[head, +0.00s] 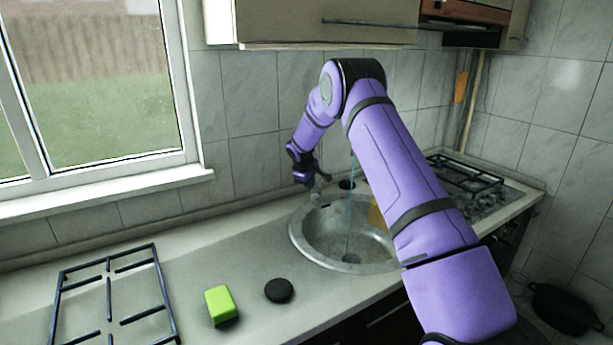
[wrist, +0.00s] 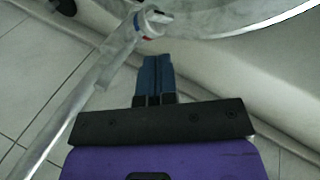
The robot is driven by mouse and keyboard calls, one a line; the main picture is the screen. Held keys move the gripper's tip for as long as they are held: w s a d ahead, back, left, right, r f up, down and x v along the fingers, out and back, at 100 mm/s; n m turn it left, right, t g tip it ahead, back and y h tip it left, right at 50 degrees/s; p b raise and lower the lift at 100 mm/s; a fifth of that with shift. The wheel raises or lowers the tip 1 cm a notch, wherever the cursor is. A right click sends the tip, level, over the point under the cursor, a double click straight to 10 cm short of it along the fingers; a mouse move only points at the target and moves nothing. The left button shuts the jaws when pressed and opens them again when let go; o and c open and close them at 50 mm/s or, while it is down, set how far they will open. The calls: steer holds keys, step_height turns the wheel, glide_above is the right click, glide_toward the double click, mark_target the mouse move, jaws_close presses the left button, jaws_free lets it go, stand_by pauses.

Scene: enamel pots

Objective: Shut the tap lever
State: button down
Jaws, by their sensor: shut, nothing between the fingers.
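The chrome tap (head: 323,177) stands at the back left of the round sink, mostly hidden by my arm. In the wrist view its long pipe (wrist: 88,95) runs diagonally on the left. The tap lever (wrist: 158,17), near a red and blue mark, lies just beyond my fingertips; its exact position is hard to tell. A thin blue stream of water (head: 350,215) falls into the sink. My gripper (head: 309,183) is beside the tap, shut and empty. Its blue fingers (wrist: 154,62) point toward the tap body; I cannot tell whether they touch it.
The steel sink (head: 300,243) is set in the counter. A green sponge (head: 221,303), a black disc (head: 279,290) and a pan grate (head: 110,300) lie in front and left. A gas hob (head: 470,180) is at right. The window wall stands close behind.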

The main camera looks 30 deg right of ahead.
steer(key=w+d, duration=0.2)
steer(key=d, duration=0.1)
steer(key=shift+r, duration=0.4)
steer(key=shift+w+d+r, duration=0.25)
steer(key=shift+w+d, duration=0.4)
steer(key=shift+w, duration=0.05)
steer(key=shift+w+r, duration=0.1)
steer(key=shift+r, duration=0.05)
steer(key=shift+d, duration=0.1)
